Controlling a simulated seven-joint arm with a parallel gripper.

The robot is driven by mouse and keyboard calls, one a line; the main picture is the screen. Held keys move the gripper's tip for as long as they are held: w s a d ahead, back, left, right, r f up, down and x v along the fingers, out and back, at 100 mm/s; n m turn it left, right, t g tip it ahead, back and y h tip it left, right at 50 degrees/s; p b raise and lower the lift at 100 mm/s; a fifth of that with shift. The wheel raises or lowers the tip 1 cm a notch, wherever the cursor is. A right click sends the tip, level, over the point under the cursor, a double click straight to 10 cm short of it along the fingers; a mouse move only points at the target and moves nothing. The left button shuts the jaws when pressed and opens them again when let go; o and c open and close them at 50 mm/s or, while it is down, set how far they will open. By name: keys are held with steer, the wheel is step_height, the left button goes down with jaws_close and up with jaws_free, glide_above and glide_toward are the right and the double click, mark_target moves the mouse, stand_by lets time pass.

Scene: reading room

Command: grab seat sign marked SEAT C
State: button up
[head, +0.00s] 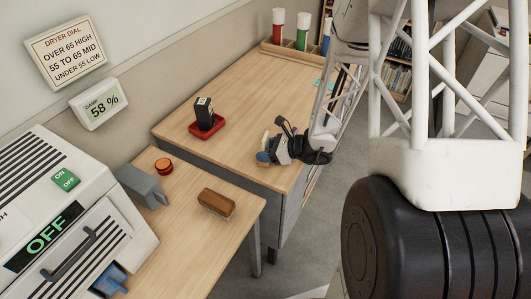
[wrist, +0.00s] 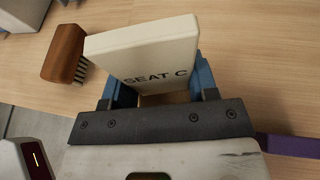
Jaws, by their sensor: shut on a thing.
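The seat sign (wrist: 145,48) is a cream block with "SEAT C" in dark letters on the face towards the wrist camera. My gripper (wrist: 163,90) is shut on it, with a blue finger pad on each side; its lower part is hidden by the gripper. In the head view my gripper (head: 266,157) is low over the near right part of the wooden desk, and a pale bit of the sign (head: 265,141) shows beside the fingers. I cannot tell whether the sign touches the desk.
A black block (head: 204,113) stands in a red tray (head: 194,130) on the desk. A brown brush (head: 216,203) and an orange round thing (head: 163,166) lie on the nearer table. A rack with coloured tubes (head: 290,50) stands at the back. The desk's middle is clear.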

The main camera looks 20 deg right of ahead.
mark_target(265, 135)
steer(key=shift+r, duration=4.95)
